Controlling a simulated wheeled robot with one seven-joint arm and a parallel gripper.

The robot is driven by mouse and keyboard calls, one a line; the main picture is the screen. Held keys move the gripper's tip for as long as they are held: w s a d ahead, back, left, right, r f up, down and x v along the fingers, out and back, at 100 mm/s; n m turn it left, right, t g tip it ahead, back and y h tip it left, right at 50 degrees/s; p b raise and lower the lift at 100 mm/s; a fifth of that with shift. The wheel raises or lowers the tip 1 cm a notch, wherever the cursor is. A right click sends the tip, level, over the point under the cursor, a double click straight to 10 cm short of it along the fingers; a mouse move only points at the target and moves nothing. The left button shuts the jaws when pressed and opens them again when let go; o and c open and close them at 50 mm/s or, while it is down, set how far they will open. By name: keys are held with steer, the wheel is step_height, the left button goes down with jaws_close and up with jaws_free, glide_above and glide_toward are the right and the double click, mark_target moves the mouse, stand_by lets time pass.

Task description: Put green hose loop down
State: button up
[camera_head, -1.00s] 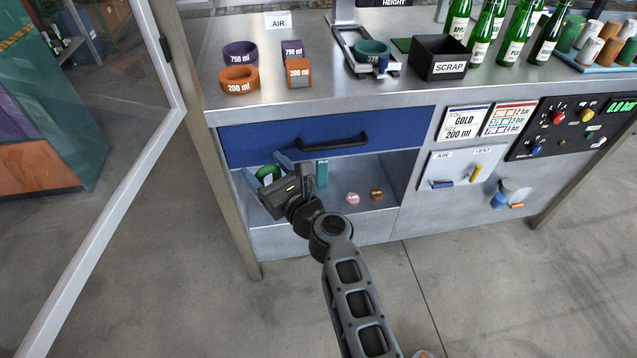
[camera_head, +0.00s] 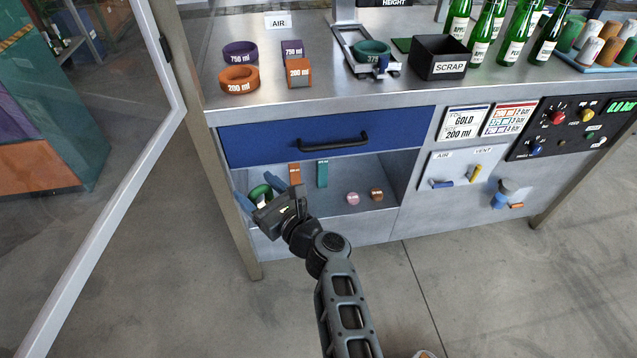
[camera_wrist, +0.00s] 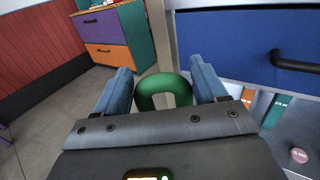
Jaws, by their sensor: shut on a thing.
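The green hose loop (camera_head: 259,192) is a thick green ring at the left end of the open bay under the blue drawer. My gripper (camera_head: 257,191) is closed on it, with one blue finger on each side. In the wrist view, the green hose loop (camera_wrist: 163,88) stands as an arch between the two blue fingers of my gripper (camera_wrist: 163,85). My gripper's body hides the loop's lower part. I cannot tell whether the loop touches the bay floor.
The blue drawer (camera_head: 388,124) with a black handle is above the bay. A pink disc (camera_head: 352,198) and a brown disc (camera_head: 376,194) are to the right. A door frame (camera_head: 100,220) stands left.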

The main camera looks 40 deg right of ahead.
steer(key=w+d+r+h, duration=0.1)
steer(key=w+d+r, duration=0.3)
steer(key=w, duration=0.1)
steer(key=shift+d+r+m, duration=0.2)
steer(key=shift+d+m, duration=0.1)
steer(key=shift+m, duration=0.1)
stand_by(0.5)
steer(key=shift+s+a+f, duration=0.15)
steer(key=shift+s+f, duration=0.05)
